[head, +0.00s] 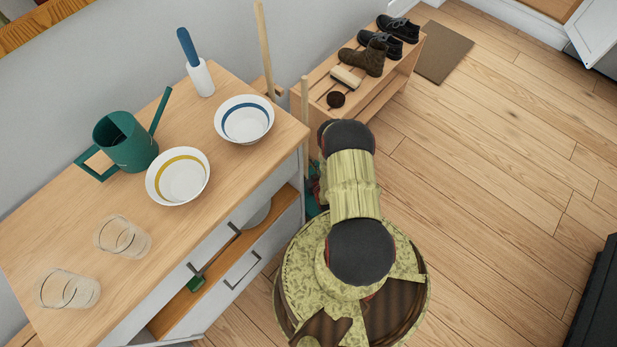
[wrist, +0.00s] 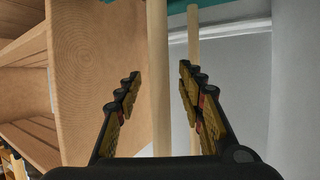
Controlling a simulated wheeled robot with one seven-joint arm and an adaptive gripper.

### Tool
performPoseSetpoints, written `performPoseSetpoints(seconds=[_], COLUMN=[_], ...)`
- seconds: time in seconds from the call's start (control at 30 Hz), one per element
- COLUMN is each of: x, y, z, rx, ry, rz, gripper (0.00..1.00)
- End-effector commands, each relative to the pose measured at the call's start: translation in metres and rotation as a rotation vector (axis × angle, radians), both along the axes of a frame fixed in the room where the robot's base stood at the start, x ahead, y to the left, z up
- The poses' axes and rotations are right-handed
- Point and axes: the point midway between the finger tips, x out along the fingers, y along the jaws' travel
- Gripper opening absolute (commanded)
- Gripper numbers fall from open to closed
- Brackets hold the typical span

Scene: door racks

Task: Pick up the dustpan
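No whole dustpan shows clearly. A short upright wooden pole (head: 304,115) stands at the corner of the cabinet, and a green part (head: 311,205) shows low beside it, mostly hidden by my arm. It may be a long-handled dustpan, but I cannot tell. In the wrist view, a pale wooden pole (wrist: 158,80) runs between the fingers of my gripper (wrist: 158,92), which is open with gaps on both sides. A second pole (wrist: 193,50) stands behind the right finger. A teal piece (wrist: 180,14) shows at the top edge. In the head view, my gripper is hidden behind my arm.
A wooden cabinet (head: 60,250) with bowls, glasses and a watering can (head: 125,140) stands at left, its drawer (head: 225,262) open. A shoe rack (head: 398,80) stands beyond; its side panel (wrist: 95,60) is close in the wrist view.

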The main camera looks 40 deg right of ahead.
Motion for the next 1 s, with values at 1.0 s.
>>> performPoseSetpoints(seconds=[1.0], x=[-0.0005], y=[0.0], z=[0.001], rx=[0.0], ry=[0.0], rz=[0.0], gripper=[0.0])
